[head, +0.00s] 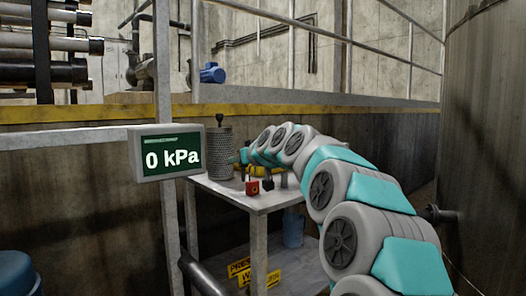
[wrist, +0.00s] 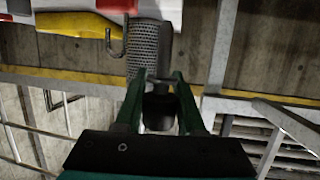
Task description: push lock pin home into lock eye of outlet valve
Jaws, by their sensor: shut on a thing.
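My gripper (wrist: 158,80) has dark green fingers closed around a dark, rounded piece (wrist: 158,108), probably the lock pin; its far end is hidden. In the head view my gripper (head: 242,157) is small, at the end of my arm, beside the grey mesh cylinder (head: 223,150) above the table. The outlet valve seems to be by the yellow lever (head: 248,170), partly behind my arm; the lever also shows in the wrist view (wrist: 80,24). A bent metal hook or loop (wrist: 114,42) hangs by it. I cannot tell whether this is the lock eye. No pin-to-eye contact is visible.
A display (head: 166,153) reads 0 kPa at the left. A large tank (head: 490,130) stands at the right. A railing (head: 330,40) and yellow-edged ledge run behind.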

